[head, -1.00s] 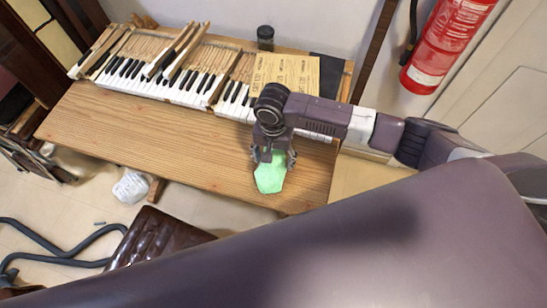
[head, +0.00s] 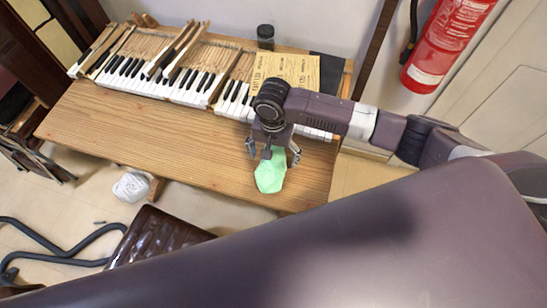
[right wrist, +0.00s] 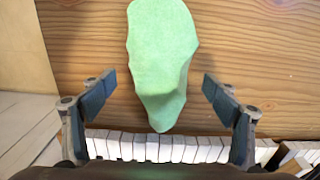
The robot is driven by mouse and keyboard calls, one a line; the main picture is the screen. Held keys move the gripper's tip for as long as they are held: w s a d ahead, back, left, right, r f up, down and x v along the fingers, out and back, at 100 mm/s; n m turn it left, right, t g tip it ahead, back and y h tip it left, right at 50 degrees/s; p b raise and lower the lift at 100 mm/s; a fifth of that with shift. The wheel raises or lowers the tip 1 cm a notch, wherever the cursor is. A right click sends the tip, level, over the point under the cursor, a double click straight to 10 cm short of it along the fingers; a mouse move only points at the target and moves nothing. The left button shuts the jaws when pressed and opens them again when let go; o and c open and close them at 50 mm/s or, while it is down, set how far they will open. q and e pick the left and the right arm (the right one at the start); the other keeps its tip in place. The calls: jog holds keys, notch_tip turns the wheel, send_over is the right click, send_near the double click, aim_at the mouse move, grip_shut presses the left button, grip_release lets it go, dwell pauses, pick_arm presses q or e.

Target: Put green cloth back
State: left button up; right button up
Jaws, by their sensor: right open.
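The green cloth (head: 270,178) lies crumpled on the wooden table (head: 150,140), near its front right edge. My right gripper (head: 272,154) is open above the cloth's back end. In the right wrist view the cloth (right wrist: 161,50) shows between and beyond the two spread fingers (right wrist: 158,90), with a raised fold in its lower part. Neither finger appears to touch it. My left gripper is not in view.
Piano keys (head: 187,93) lie along the back of the table. Brown sandpaper sheets (head: 290,70) and a dark jar (head: 265,37) are behind my right gripper. A fire extinguisher (head: 446,45) hangs at the right. The table's left front is clear.

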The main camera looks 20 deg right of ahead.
notch_tip(320, 180, up, 11)
jog(key=shift+b, duration=0.45)
jog(key=shift+f, duration=0.1)
